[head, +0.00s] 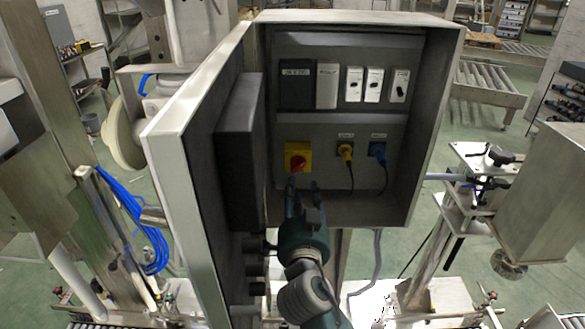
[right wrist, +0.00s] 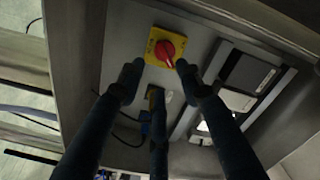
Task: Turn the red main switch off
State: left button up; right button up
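The red main switch (head: 298,162) is a red knob on a yellow square plate, low on the left of the grey panel inside an open cabinet. In the right wrist view the red knob (right wrist: 166,52) sits just beyond the fingertips, its handle slanted to the picture. My right gripper (head: 304,184) is in front of and just below the switch. Its fingers are spread, with a gap between them and nothing held; they show apart in the right wrist view (right wrist: 158,76). I cannot tell whether a finger touches the knob. My left gripper is not in view.
The cabinet door (head: 190,165) stands open on the left, with a dark box (head: 240,150) on its inner face. A yellow plug (head: 345,151) and a blue plug (head: 377,150) with cables are right of the switch. Several breakers (head: 354,84) line the upper panel.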

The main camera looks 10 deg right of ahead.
aim_at(301, 167)
jog(key=w+p, duration=0.1)
jog(key=w, duration=0.1)
jog(key=w+d+p, duration=0.1)
jog(key=w, duration=0.1)
jog(key=w+r+p, duration=0.1)
jog(key=w, duration=0.1)
jog(key=shift+d, duration=0.15)
jog(key=shift+w+d+f+p, duration=0.1)
jog(key=shift+w+p, duration=0.2)
jog(key=shift+w, duration=0.4)
grip_shut()
